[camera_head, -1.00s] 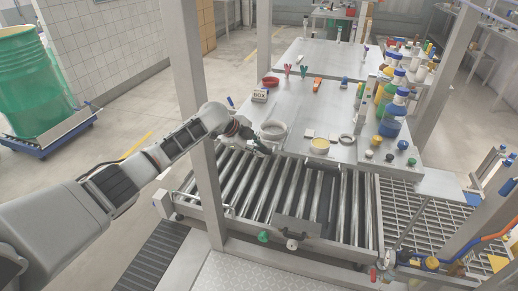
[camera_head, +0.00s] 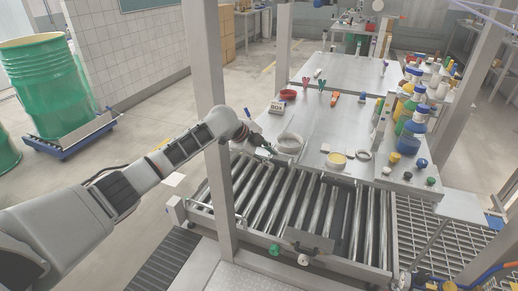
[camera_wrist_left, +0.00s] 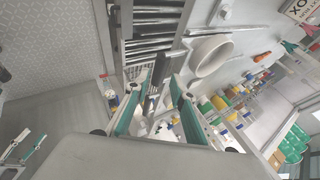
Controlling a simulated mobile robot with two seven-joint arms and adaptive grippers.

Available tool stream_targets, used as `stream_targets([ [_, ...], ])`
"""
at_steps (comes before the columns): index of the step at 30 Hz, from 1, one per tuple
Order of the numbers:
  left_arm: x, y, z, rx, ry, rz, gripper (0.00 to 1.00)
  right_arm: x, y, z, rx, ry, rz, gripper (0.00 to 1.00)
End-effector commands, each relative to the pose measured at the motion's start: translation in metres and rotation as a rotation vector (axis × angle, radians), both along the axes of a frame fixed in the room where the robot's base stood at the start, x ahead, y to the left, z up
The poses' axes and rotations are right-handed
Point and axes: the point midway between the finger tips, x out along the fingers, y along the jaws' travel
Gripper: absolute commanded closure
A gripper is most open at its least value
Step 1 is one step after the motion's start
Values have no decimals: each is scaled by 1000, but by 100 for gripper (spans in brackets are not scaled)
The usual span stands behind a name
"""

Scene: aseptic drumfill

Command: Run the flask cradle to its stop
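My left gripper (camera_head: 268,150) hangs over the far edge of the roller conveyor, just left of a white round bowl-like holder (camera_head: 289,143) on the steel table. In the left wrist view its two teal-padded fingers (camera_wrist_left: 156,88) stand apart, with nothing clearly between them. The white round holder (camera_wrist_left: 210,56) shows there beyond the fingers, to the upper right. I cannot tell whether this holder is the flask cradle; no part is clearly recognisable as the cradle or its stop. My right gripper is not in view.
The roller conveyor (camera_head: 300,205) lies in front of the steel table (camera_head: 325,125). A frame post (camera_head: 220,180) stands close beside my left arm. A yellow-filled dish (camera_head: 336,160), a red bowl (camera_head: 288,94) and several bottles (camera_head: 408,135) stand on the table. A green drum (camera_head: 45,85) is far left.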

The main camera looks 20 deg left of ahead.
Motion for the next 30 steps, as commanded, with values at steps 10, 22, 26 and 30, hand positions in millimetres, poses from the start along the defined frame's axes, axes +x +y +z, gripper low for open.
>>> stream_targets([
  [10, -31, 27, 50, 1, -3, 1, 76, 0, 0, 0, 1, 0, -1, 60],
  [22, -40, 32, 62, 1, -1, 1, 76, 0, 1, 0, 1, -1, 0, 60],
  [26, -40, 32, 62, 1, -1, 1, 76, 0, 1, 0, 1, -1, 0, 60],
  [30, -40, 32, 62, -1, -1, 1, 76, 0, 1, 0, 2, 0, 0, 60],
])
